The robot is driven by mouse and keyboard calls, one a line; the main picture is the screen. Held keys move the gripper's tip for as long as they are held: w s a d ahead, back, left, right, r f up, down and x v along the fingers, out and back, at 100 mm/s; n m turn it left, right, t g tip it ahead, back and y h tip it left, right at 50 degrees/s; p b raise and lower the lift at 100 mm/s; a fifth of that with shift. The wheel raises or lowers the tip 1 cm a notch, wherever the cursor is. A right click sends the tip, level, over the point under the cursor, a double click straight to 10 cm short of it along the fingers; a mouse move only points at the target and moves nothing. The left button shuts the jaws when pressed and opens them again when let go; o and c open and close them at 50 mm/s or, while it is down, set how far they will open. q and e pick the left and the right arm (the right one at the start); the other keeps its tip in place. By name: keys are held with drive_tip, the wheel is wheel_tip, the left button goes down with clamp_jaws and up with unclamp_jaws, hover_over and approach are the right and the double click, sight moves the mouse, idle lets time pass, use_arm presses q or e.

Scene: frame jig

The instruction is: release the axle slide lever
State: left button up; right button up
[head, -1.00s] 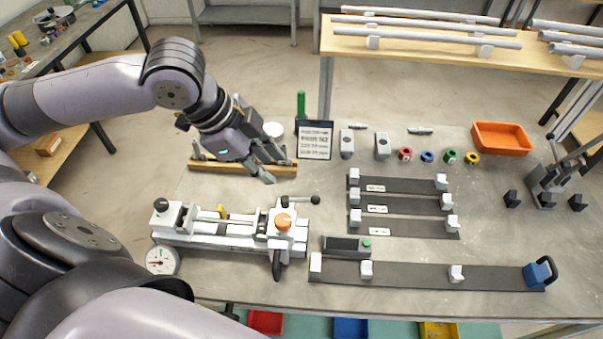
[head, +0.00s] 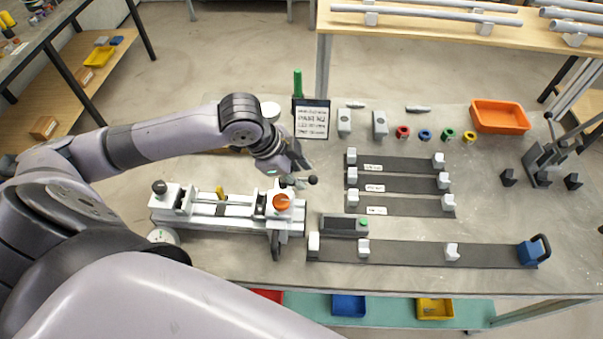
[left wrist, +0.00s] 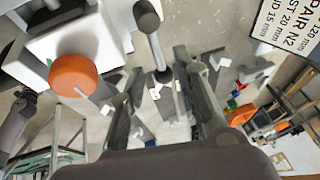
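The axle slide lever (head: 300,181) is a short rod with a black knob (head: 312,180), at the back right of the white jig (head: 180,236). In the left wrist view the lever (left wrist: 156,48) is a grey rod. The fingers are apart, and no firm contact shows. In the head view my left gripper (head: 298,170) is over the lever and partly hides it. An orange knob (head: 282,202) sits on the jig close by; it also shows in the left wrist view (left wrist: 73,75). My right gripper is out of view.
A sign (head: 311,119) and a green post (head: 297,83) stand just behind my left gripper. An orange bin (head: 500,116) is at the back right.

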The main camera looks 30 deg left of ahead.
use_arm(q)
drive_tip(key=shift+x, duration=1.05)
clamp_jaws()
